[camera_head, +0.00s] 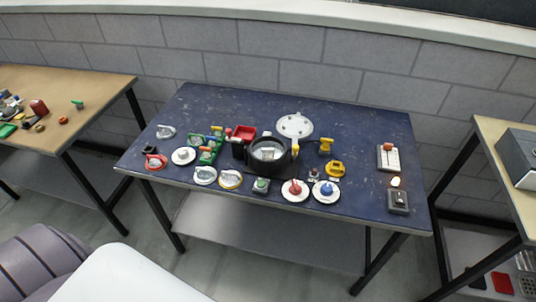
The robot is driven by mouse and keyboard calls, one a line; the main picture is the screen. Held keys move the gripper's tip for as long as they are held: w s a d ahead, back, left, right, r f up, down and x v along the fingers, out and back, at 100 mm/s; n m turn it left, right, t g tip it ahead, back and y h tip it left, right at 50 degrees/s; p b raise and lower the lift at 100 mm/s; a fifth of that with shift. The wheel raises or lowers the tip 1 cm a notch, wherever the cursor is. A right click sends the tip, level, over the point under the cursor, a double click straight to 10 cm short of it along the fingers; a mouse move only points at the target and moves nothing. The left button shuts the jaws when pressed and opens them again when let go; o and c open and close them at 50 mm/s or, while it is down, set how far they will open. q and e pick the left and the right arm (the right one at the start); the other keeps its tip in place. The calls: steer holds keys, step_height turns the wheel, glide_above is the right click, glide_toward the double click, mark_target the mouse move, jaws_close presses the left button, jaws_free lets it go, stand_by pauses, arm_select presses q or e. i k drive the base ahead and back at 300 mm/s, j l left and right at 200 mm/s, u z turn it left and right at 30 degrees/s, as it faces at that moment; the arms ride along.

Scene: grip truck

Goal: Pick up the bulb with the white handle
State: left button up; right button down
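Neither of my grippers is in view. I cannot tell for certain which item is the bulb with the white handle. A pale, clear-topped piece with a white rim (204,175) lies at the front left of the blue table (340,225). A similar piece with a yellow rim (230,179) lies just right of it, and a red-rimmed one (155,161) lies further left. A grey-white piece (165,131) lies at the far left. A small glowing bulb (395,182) is at the right, by a dark box (398,203).
A black round container (283,165) stands mid-table among several small parts, with a white disc (294,125) behind. A switch panel (389,158) is at the right. Wooden tables stand left (90,85) and right (508,148). The blue table's back is mostly clear.

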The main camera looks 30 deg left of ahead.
mark_target(267, 152)
steer(key=u, duration=1.85)
steer(key=i+j+z, duration=0.15)
steer(key=i, duration=0.15)
steer(key=i+j+z, duration=0.2)
steer(key=i+l, duration=0.05)
steer(key=i, duration=0.1)
